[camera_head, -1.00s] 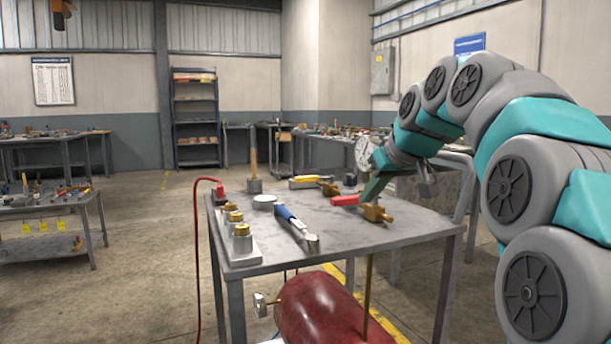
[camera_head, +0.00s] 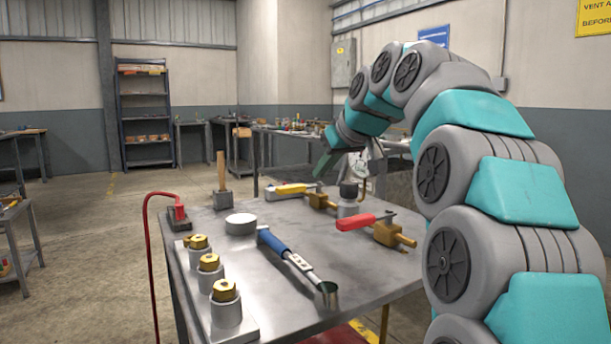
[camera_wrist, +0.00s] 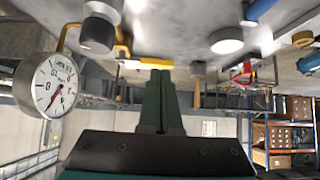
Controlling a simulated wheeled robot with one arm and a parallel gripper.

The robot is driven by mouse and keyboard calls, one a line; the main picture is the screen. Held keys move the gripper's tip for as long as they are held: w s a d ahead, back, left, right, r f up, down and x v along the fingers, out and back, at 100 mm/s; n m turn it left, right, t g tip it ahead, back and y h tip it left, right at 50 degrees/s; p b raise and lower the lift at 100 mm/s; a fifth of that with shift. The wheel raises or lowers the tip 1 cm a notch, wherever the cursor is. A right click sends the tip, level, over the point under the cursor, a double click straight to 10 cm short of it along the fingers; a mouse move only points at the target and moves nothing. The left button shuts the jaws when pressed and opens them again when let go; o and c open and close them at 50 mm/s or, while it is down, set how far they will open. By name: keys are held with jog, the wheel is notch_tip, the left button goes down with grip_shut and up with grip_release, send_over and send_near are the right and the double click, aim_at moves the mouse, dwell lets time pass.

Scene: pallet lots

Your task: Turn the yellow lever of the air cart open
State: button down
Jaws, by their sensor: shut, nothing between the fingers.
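The yellow lever (camera_head: 292,188) lies on the table of the air cart, joined to a brass valve (camera_head: 321,201). The lever also shows in the wrist view (camera_wrist: 154,62), just past my fingertips. A second valve (camera_head: 393,234) with a red lever (camera_head: 361,221) sits nearer on the same table. My gripper (camera_head: 324,164) is shut and empty, its dark green fingers together in the wrist view (camera_wrist: 159,76). In the head view it appears above and slightly right of the yellow lever, with a visible gap. I cannot tell its exact depth from the lever.
A pressure gauge (camera_wrist: 50,85) stands close to my gripper. A dark-capped grey cylinder (camera_head: 348,199) stands between the two valves. A mallet (camera_head: 222,182), a white disc (camera_head: 241,223), a blue-handled wrench (camera_head: 289,255) and brass-topped fittings (camera_head: 210,270) occupy the table's left side.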

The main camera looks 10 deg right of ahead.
aim_at(301, 190)
jog(key=x, duration=0.9)
jog(key=shift+w+a+f, duration=0.1)
jog(key=shift+w+f, duration=0.05)
jog(key=shift+f, duration=0.15)
jog(key=shift+w+a+r, duration=0.1)
jog(key=shift+w+a, duration=0.15)
jog(key=shift+w, duration=0.8)
jog(key=shift+w+a, duration=0.3)
jog(key=shift+w, duration=0.5)
jog(key=shift+p, duration=0.4)
